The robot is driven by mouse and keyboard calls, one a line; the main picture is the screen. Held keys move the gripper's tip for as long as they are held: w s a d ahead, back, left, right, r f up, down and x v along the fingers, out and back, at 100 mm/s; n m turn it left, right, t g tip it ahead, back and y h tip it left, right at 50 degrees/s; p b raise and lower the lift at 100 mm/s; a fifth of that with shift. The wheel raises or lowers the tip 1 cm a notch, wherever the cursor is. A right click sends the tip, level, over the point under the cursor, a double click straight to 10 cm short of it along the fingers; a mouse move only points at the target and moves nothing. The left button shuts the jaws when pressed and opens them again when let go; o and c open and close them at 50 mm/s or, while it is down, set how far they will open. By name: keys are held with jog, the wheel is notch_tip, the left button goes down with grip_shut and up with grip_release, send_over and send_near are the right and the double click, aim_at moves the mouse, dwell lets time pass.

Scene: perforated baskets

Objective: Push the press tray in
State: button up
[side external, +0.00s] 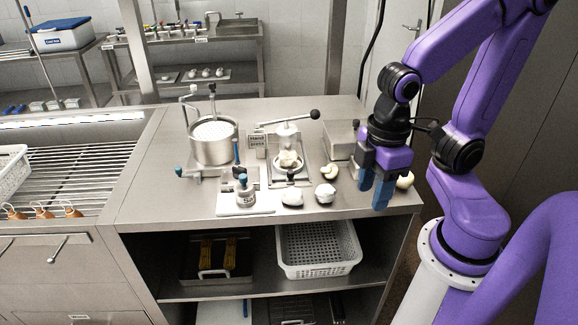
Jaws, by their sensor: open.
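The hand press (287,136), with a long black-knobbed lever, stands on the steel counter beside a sign reading "Hand press". A flat metal press tray (276,182) appears at its base, reaching toward the counter's front; how far it is out is hard to tell. A whitish lump sits under the press head. My gripper (371,198) has blue fingers pointing down, open, near the counter's front right edge. It is to the right of the press and apart from the tray. Nothing shows between the fingers.
White lumps (325,193) lie in front of the press. A steel pot (213,140) and a small jar (245,194) on a white board stand to the left. A metal container (340,137) is behind my gripper. A perforated basket (318,250) sits on the shelf below.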

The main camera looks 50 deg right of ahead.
jog(key=w+r+m, duration=0.3)
jog(key=w+m, duration=0.6)
jog(key=w, duration=0.5)
jog(key=m, duration=1)
send_near(290, 171)
notch_tip(290, 171, down, 9)
jog(key=shift+a+r, duration=0.15)
